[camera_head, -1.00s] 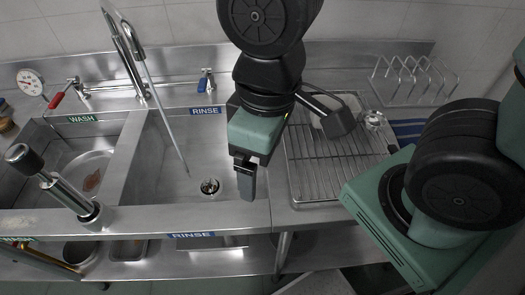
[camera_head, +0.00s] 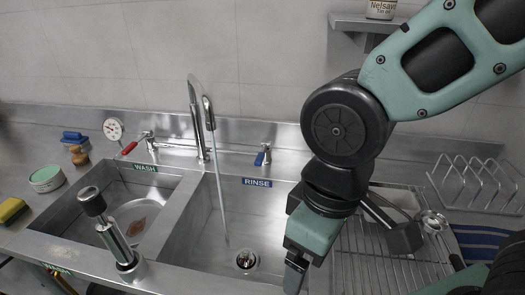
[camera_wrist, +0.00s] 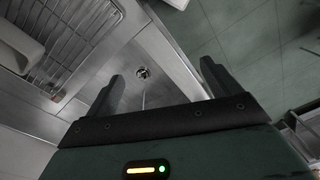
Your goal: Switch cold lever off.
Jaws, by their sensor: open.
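The cold lever (camera_head: 262,155), with a blue handle, stands on the ledge behind the rinse basin (camera_head: 270,215). Its handle points up and slightly forward. The tall faucet (camera_head: 196,120) stands to its left. A thin grey line, which looks like running water (camera_head: 222,205), drops from its spout into the rinse basin near the drain (camera_head: 246,260). My gripper (camera_head: 293,277) hangs over the right side of the rinse basin, in front of and below the lever, apart from it. In the wrist view its two fingers (camera_wrist: 162,72) are apart and empty; the drain shows between them.
A red-handled lever (camera_head: 130,148) stands behind the wash basin (camera_head: 140,208). A metal post with a black knob (camera_head: 92,201) rises at the front. A wire drying rack (camera_head: 385,255) lies right of the basin, with a plate rack (camera_head: 478,185) beyond. The space around the blue lever looks clear.

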